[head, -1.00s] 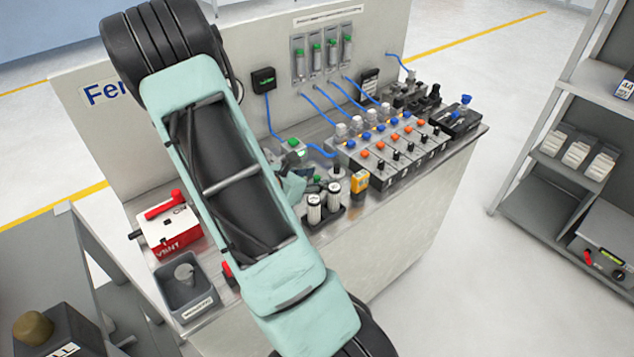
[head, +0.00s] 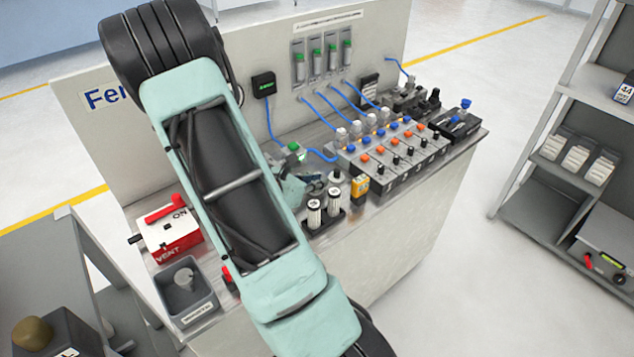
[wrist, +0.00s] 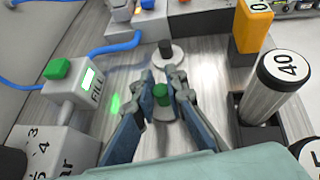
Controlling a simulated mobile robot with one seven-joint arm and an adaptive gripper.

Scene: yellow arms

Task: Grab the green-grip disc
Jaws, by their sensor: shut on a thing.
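The green-grip disc (wrist: 161,93) is a pale flat disc with a short green cylinder standing on it. In the wrist view it sits between the fingertips of my gripper (wrist: 161,97), which is shut on the green grip. The disc appears to be at the bench top; I cannot tell whether it touches it. In the head view my gripper (head: 312,184) is low over the bench, and the green grip is hidden there. A similar disc with a black grip (wrist: 166,50) stands just beyond, apart from the fingers.
A box marked FILL with a green button (wrist: 58,68) is left of the fingers. White cylinders, one marked 40 (wrist: 274,86), stand in a black holder at right. A yellow block (wrist: 252,25) is behind them. A blue hose (wrist: 112,48) crosses the back.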

